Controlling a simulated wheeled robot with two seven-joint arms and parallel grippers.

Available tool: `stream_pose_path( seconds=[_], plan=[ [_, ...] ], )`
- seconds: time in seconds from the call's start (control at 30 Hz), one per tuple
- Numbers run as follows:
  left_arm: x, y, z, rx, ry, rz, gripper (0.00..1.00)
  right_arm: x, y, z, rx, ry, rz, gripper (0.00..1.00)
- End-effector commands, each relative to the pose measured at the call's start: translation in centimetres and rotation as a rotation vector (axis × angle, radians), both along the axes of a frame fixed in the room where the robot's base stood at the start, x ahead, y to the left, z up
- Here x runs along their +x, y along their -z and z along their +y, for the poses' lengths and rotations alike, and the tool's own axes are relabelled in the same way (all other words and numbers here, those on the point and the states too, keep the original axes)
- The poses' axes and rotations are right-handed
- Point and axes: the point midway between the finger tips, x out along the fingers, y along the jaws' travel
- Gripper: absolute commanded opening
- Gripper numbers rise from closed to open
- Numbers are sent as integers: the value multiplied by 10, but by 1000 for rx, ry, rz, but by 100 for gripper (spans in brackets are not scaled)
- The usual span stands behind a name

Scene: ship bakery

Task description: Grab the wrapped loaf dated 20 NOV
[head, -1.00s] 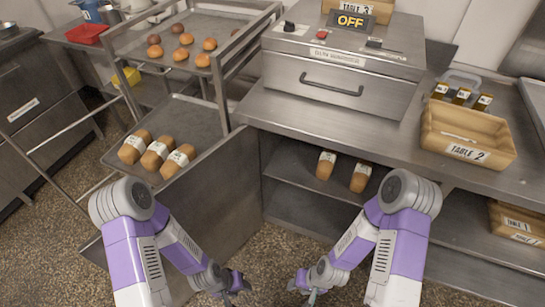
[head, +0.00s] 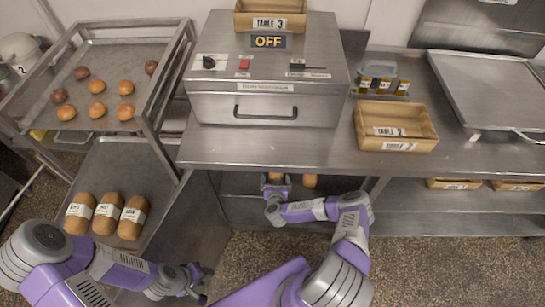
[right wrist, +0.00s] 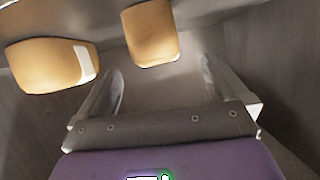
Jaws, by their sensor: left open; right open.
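Three wrapped loaves with white labels lie side by side on the lower rack tray: a left one (head: 79,214), a middle one (head: 107,214) and a right one (head: 133,217). Two more loaves are on the shelf under the counter, one (head: 310,181) right of my right gripper (head: 275,184) and one at it, mostly hidden. In the right wrist view my open gripper (right wrist: 160,80) faces one loaf (right wrist: 151,35), just beyond its fingertips; another loaf (right wrist: 50,66) with a white band lies left. No date is readable. My left gripper (head: 203,280) is open and empty, low in front.
The steel counter (head: 300,152) overhangs the shelf with the two loaves. An oven marked OFF (head: 266,95) and the TABLE 2 crate (head: 397,143) stand on it. Rolls lie on the upper rack tray (head: 140,50). Floor in front on the right is clear.

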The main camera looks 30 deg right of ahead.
Motion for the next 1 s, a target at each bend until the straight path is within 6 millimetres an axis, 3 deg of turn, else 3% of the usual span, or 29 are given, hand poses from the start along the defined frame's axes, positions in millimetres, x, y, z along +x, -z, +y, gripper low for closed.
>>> stream_pose_path(
  seconds=[0.53, 0.83, 0.87, 1.0],
  plan=[
    [-1, 34, 0, 0, -1, 1, 43, 52, 30, -36, -11, 16, 0, 100],
    [0, 34, 0, 0, -1, 1, 43, 58, 29, -38, -11, 13, 1, 100],
    [0, 34, 0, 0, -1, 1, 43, 58, 29, -38, -10, 14, 1, 98],
    [0, 34, 0, 0, -1, 1, 43, 58, 29, -38, -10, 14, 1, 77]
  ],
)
